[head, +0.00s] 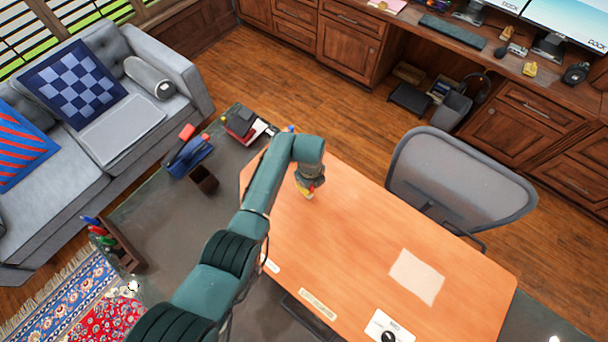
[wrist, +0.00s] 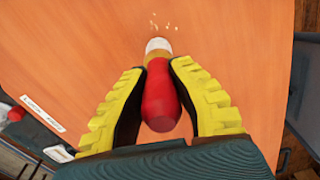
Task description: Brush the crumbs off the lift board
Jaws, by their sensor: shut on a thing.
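My gripper (wrist: 160,95) is shut on a brush with a red handle (wrist: 160,98) and a pale head (wrist: 158,45); the yellow fingers sit on either side of the handle. In the head view my gripper (head: 307,187) is over the left far part of the orange lift board (head: 340,240), with the brush (head: 308,194) pointing down. Several small pale crumbs (wrist: 164,25) lie on the board just beyond the brush head in the wrist view. I cannot tell whether the brush head touches the board. The crumbs do not show clearly in the head view.
A pale square sheet (head: 417,276) lies on the board's right part, and a white card with a black round thing (head: 388,327) lies near its front edge. A grey chair (head: 455,180) stands against the far right side. A dark table with blue and red items (head: 190,155) is at left.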

